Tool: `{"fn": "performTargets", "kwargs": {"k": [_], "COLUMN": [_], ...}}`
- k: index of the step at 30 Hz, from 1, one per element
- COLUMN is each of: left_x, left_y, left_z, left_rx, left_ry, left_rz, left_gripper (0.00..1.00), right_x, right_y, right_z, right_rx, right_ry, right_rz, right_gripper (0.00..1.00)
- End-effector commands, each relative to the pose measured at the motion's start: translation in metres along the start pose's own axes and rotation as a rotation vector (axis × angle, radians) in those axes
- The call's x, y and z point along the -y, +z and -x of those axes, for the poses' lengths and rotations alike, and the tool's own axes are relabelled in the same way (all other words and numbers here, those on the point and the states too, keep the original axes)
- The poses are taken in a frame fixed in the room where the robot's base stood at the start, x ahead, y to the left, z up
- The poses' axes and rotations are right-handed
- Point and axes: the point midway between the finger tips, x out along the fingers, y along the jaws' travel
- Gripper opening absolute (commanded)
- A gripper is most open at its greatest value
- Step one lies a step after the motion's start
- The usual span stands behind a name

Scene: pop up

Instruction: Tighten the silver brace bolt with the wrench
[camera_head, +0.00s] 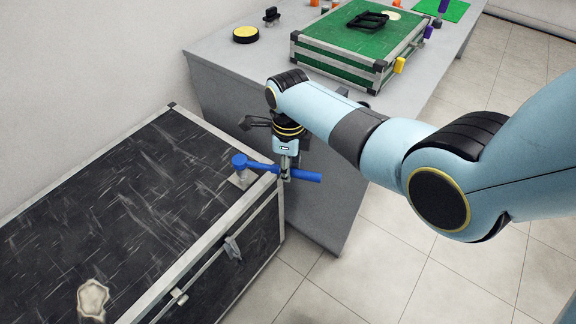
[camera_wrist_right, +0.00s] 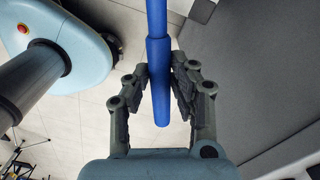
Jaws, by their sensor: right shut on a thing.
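The blue wrench (camera_head: 305,176) reaches from my right gripper to the corner of a black case. My right gripper (camera_head: 287,168) is shut on its handle, beside the case corner. In the right wrist view the blue handle (camera_wrist_right: 157,50) runs between the two fingers of the gripper (camera_wrist_right: 160,78). The wrench's round head is over a small silver brace (camera_head: 238,181) on the case's top edge. The silver bolt cannot be made out; the wrench head covers that spot. My left gripper is not in view.
The black case (camera_head: 130,190) has metal edging and latches. A pale, irregular piece (camera_head: 93,299) lies on its lid. Behind, a grey table (camera_head: 225,65) bears a green case (camera_head: 345,50), a yellow-topped disc (camera_head: 246,34) and small objects. Tiled floor is open at the right.

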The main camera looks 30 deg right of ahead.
Motion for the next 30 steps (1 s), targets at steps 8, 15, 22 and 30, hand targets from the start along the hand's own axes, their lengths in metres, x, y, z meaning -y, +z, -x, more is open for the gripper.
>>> {"fn": "performTargets", "kwargs": {"k": [8, 15, 22, 30], "left_x": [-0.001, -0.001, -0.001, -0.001], "left_y": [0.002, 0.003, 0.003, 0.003], "left_z": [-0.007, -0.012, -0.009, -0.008], "left_rx": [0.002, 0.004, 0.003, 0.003], "left_ry": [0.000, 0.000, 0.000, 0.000], "left_rz": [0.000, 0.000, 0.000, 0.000], "left_gripper": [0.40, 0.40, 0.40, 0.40], "right_x": [0.000, 0.000, 0.000, 0.000], "right_y": [0.001, 0.001, 0.001, 0.001], "right_z": [-0.009, -0.016, -0.015, -0.017], "right_rx": [0.001, 0.001, 0.001, 0.002], "right_ry": [0.000, 0.000, -0.001, -0.001], "right_rz": [0.000, 0.000, 0.000, 0.000], "right_gripper": [0.00, 0.00, 0.00, 0.00]}}
